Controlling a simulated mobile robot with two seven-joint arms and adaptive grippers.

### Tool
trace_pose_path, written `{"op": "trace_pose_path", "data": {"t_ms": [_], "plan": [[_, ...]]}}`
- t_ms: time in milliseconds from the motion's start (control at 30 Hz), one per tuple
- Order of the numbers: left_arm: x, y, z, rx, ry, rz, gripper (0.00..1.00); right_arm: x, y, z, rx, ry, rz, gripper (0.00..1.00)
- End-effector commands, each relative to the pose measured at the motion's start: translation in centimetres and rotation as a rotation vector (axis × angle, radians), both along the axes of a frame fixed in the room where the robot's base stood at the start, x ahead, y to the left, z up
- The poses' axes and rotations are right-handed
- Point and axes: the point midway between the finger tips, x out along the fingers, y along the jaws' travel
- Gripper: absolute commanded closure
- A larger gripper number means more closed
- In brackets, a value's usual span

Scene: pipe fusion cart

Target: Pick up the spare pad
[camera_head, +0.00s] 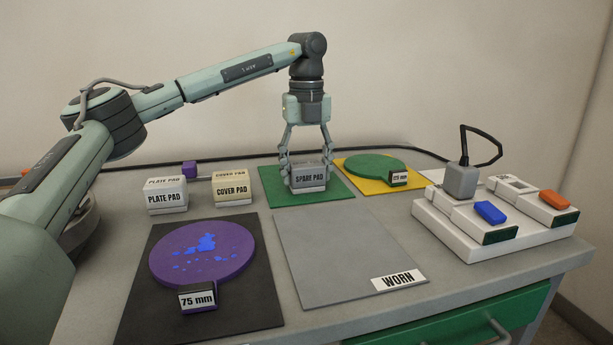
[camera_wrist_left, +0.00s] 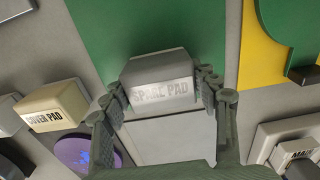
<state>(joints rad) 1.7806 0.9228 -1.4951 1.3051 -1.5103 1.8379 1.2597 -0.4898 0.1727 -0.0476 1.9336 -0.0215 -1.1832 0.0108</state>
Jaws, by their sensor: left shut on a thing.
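The spare pad (camera_head: 308,177) is a grey block with a "SPARE PAD" label, on or just above the green mat (camera_head: 272,199); I cannot tell which. My left gripper (camera_head: 306,160) comes down from above with its fingers on both sides of the pad, shut on it. The left wrist view shows the spare pad (camera_wrist_left: 158,84) between the two fingers (camera_wrist_left: 165,100), its label facing the camera. My right gripper is not in view.
The plate pad (camera_head: 166,195) and cover pad (camera_head: 233,188) stand left of the green mat. A purple 75 mm disc (camera_head: 200,248) lies on a black mat in front. The grey WORN mat (camera_head: 335,250) is bare. A green disc (camera_head: 373,165) and a white switch unit (camera_head: 455,235) are to the right.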

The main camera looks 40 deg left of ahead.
Motion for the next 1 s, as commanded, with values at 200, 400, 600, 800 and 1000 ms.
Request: {"op": "trace_pose_path", "data": {"t_ms": [200, 400, 600, 800, 1000], "plan": [[0.0, 0.0, 0.0, 0.0, 0.0, 0.0, 0.69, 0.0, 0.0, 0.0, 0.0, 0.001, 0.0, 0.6], [0.1, 0.0, 0.5, -0.001, -0.002, 0.0, 0.69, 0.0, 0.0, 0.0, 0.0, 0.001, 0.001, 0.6], [0.1, -0.1, 2.6, -0.001, -0.004, -0.001, 0.69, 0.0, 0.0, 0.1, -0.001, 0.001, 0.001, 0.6], [-1.7, 1.4, 5.2, -0.001, -0.003, 0.002, 0.69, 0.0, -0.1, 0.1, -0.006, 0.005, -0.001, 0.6], [-5.3, 3.9, 8.5, 0.001, -0.005, 0.004, 0.69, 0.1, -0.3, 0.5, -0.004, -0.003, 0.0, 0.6]]}}
